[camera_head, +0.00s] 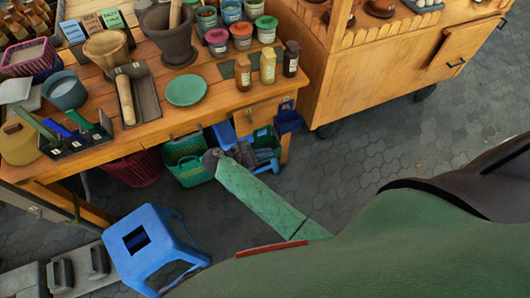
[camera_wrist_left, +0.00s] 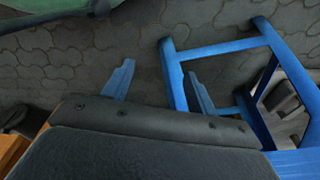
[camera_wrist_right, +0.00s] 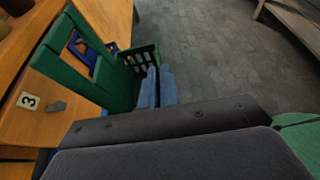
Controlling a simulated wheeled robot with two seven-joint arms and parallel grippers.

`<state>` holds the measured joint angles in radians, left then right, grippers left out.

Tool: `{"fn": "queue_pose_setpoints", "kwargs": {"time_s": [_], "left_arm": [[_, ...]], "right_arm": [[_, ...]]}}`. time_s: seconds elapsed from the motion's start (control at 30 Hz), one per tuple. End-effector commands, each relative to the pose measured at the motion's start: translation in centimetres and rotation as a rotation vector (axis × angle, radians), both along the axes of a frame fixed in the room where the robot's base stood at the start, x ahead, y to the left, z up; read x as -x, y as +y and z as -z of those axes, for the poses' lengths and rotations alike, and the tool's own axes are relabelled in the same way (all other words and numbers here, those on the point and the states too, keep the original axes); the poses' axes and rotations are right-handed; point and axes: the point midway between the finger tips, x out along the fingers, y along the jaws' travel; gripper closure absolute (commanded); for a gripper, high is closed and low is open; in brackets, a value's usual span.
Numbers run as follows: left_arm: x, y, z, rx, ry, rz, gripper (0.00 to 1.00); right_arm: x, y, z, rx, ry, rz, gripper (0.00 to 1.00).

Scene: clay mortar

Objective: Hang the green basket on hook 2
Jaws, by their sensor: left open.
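My right gripper (camera_wrist_right: 158,86) has its blue fingers close together at the slotted wall of the green basket (camera_wrist_right: 92,84) and appears shut on it. No label reading 2 is legible. My left gripper (camera_wrist_left: 158,85) is open and empty above the paving, near a blue stool.
The blue stool (camera_head: 150,240) stands at lower left. A blue basket (camera_head: 288,118) hangs at the table's right corner. The wooden table (camera_head: 215,100) holds jars and bowls.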

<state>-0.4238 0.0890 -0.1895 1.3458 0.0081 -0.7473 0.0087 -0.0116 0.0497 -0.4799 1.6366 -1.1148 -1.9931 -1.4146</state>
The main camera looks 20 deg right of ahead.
Motion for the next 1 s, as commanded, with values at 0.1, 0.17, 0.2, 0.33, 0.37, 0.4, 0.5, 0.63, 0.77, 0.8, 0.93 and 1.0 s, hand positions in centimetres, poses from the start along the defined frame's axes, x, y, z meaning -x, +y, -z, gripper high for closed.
{"fn": "queue_pose_setpoints", "kwargs": {"time_s": [0.1, 0.17, 0.2, 0.33, 0.37, 0.4, 0.5, 0.63, 0.77, 0.8, 0.93, 1.0], "left_arm": [[0.2, 0.1, 0.5, -0.001, -0.001, 0.001, 0.42], [0.3, 0.2, 0.8, -0.002, -0.002, 0.002, 0.42], [0.3, 0.3, 1.0, -0.003, -0.004, 0.001, 0.42], [0.4, 0.4, 1.5, -0.003, -0.007, 0.002, 0.42], [0.5, 0.4, 1.7, -0.004, -0.007, 0.003, 0.42], [0.5, 0.5, 1.7, -0.004, -0.008, 0.003, 0.42], [0.7, 0.7, 2.1, -0.006, -0.011, 0.005, 0.42], [1.0, 0.9, 2.6, -0.007, -0.015, 0.005, 0.42], [1.3, 1.2, 3.1, -0.009, -0.018, 0.007, 0.42], [1.4, 1.3, 3.3, -0.01, -0.019, 0.008, 0.42], [1.7, 1.5, 3.8, -0.012, -0.023, 0.009, 0.42], [1.8, 1.7, 4.0, -0.012, -0.026, 0.01, 0.42]], "right_arm": [[0.0, 0.0, 0.0, 0.0, 0.0, 0.0, 1.0], [0.0, 0.0, 0.0, 0.0, 0.0, 0.0, 1.0], [0.0, 0.0, 0.0, 0.0, 0.0, 0.0, 1.0], [0.0, 0.0, 0.0, 0.0, 0.0, 0.0, 1.0], [0.0, 0.0, 0.0, 0.0, 0.0, 0.0, 1.0], [0.1, 0.0, -0.1, 0.0, 0.0, 0.0, 1.0], [0.3, 0.0, -0.1, 0.0, 0.0, 0.0, 1.0], [0.6, 0.0, -0.1, 0.0, 0.0, 0.0, 1.0], [1.0, 0.0, -0.1, 0.0, 0.0, 0.0, 1.0], [1.1, 0.0, -0.1, 0.0, 0.0, 0.0, 1.0], [1.4, -0.1, -0.1, 0.0, 0.001, 0.0, 1.0], [1.6, -0.1, -0.1, 0.0, 0.001, 0.0, 1.0]]}}
